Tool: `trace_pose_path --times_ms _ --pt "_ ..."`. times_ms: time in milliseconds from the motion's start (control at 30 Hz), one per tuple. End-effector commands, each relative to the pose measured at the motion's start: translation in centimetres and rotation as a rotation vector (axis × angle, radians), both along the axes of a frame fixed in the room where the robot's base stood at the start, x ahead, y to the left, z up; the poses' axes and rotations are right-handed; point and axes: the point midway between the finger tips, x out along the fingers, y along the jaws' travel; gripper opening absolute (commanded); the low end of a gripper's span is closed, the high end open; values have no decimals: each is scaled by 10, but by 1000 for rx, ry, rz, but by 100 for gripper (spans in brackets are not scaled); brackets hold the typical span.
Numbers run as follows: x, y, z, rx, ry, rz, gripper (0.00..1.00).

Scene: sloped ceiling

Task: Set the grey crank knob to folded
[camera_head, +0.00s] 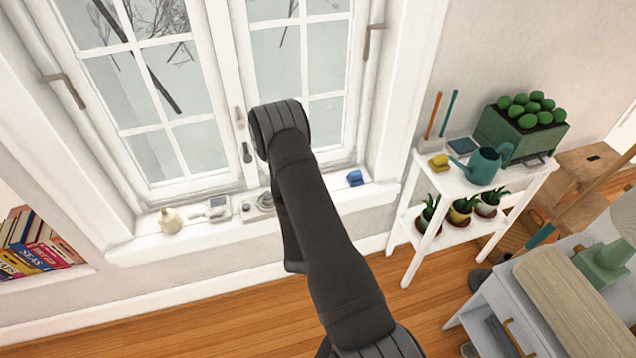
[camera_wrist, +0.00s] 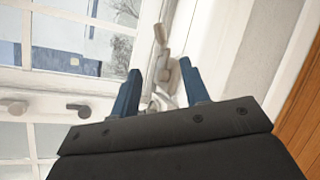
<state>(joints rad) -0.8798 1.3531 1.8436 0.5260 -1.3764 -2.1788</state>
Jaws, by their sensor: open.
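My gripper (camera_wrist: 160,68) shows in the wrist view as two blue fingers, spread apart. Between and just beyond the fingertips is the grey crank, with its knob (camera_wrist: 160,34) on the end of a short arm, pointing to the top of the picture. The fingers do not appear closed on it, and contact cannot be told. The lower part of the crank, between the fingers, is blurred and partly hidden by the gripper body. In the head view my arm hides the gripper. A grey fitting (camera_head: 264,201) on the sill there is partly behind the arm; it may be the crank's base.
The white window sill (camera_head: 320,199) also holds a cream rounded object (camera_head: 170,220), a pale grey device (camera_head: 214,208) and a blue object (camera_head: 355,177). Window handles (camera_head: 247,152) stick out above it. A white plant stand (camera_head: 440,185) stands to the right.

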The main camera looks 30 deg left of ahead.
Motion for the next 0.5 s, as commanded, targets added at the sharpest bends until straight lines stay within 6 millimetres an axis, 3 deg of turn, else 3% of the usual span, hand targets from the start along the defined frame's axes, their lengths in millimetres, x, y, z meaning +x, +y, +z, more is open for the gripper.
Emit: trace_pose_path --times_ms 167,500 --pt "21 7 -5 4 -2 -4 42" --pt "88 31 -22 5 -2 -2 42"
